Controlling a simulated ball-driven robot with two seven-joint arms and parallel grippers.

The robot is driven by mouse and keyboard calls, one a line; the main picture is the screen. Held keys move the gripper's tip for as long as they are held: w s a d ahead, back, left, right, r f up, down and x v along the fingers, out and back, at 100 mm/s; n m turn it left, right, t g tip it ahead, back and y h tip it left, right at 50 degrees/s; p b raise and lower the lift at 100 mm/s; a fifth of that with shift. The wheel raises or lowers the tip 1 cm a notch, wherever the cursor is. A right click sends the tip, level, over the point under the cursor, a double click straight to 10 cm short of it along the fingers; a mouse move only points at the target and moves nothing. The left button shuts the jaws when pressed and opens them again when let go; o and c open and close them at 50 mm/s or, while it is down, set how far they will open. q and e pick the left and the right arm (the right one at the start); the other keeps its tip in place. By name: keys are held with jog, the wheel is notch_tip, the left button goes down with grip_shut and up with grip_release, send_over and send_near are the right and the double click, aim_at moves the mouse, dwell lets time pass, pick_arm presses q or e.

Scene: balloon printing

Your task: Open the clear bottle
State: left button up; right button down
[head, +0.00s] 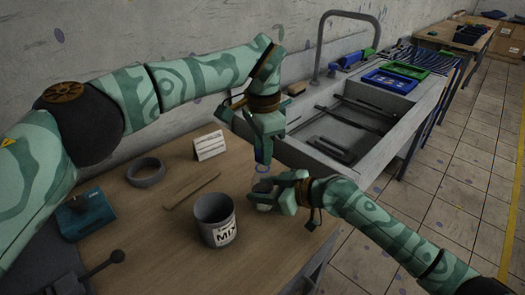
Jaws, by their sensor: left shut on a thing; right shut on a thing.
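The clear bottle (263,187) stands near the table's right edge, mostly hidden behind my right gripper. My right gripper (276,191) comes in from the right and is shut on the bottle's body. My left gripper (262,160) reaches down from above and is shut at the bottle's top, on what looks like its cap. The cap is largely hidden by the fingers, so I cannot tell whether it is loose.
A grey cup marked MIX (215,220) stands left of the bottle. A wooden stick (192,188), a tape roll (145,171), a white card (209,145) and a blue device (85,214) are on the wooden table (165,245). A sink (345,125) adjoins behind right.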

pick_arm(q)
jog(key=shift+r, duration=0.15)
notch_tip(320, 180, up, 4)
jog(key=shift+r, duration=0.1)
pick_arm(e)
jog(key=c, duration=0.6)
grip_release()
